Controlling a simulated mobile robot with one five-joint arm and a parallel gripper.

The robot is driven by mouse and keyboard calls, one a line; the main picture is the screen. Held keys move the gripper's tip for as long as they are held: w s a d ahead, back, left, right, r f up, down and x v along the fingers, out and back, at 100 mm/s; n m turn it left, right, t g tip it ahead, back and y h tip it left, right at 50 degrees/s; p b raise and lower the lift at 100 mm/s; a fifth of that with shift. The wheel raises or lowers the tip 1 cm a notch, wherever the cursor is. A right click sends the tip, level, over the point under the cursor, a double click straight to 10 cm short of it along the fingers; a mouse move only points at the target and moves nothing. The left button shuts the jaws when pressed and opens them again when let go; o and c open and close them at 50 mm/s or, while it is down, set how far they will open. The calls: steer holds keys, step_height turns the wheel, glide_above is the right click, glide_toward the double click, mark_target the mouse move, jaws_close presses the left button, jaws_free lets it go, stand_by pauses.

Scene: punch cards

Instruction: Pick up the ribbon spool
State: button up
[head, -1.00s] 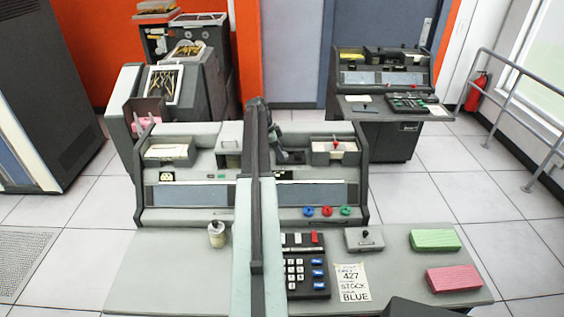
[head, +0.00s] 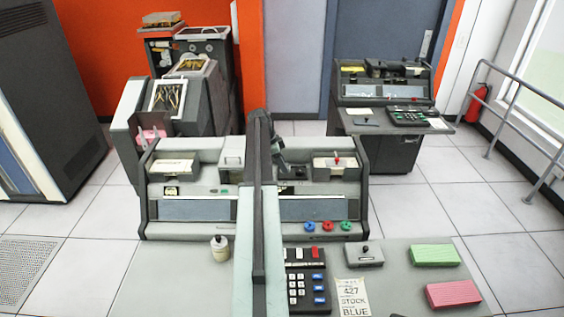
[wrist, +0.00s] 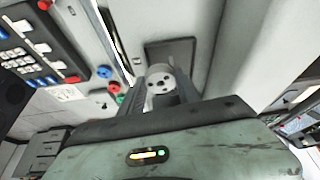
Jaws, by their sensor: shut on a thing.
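The ribbon spool (wrist: 159,74) is a pale grey disc with a dark hub, seen in the wrist view at the top middle. My gripper (wrist: 163,88) is shut on it, with one dark finger on each side. In the head view my raised arm covers the middle of the desk machine, and only a dark part of the gripper (head: 279,150) shows just right of the arm. The spool itself cannot be made out in the head view. I cannot tell whether the spool is clear of the machine.
The keypunch desk (head: 170,280) holds a keypad (head: 306,280), a white jar (head: 220,249), a note (head: 352,297), and green (head: 434,255) and pink (head: 453,294) card stacks. Red, blue and green knobs (head: 327,226) line the machine. A second desk (head: 390,150) stands behind right.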

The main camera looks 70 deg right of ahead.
steer(key=s+a+r+p, duration=0.1)
steer(key=s+a, duration=0.5)
steer(key=a, duration=0.6)
steer(key=shift+a, duration=0.15)
steer(key=shift+r, duration=0.25)
steer(key=shift+r+p, duration=1.35)
steer(key=shift+p, duration=0.2)
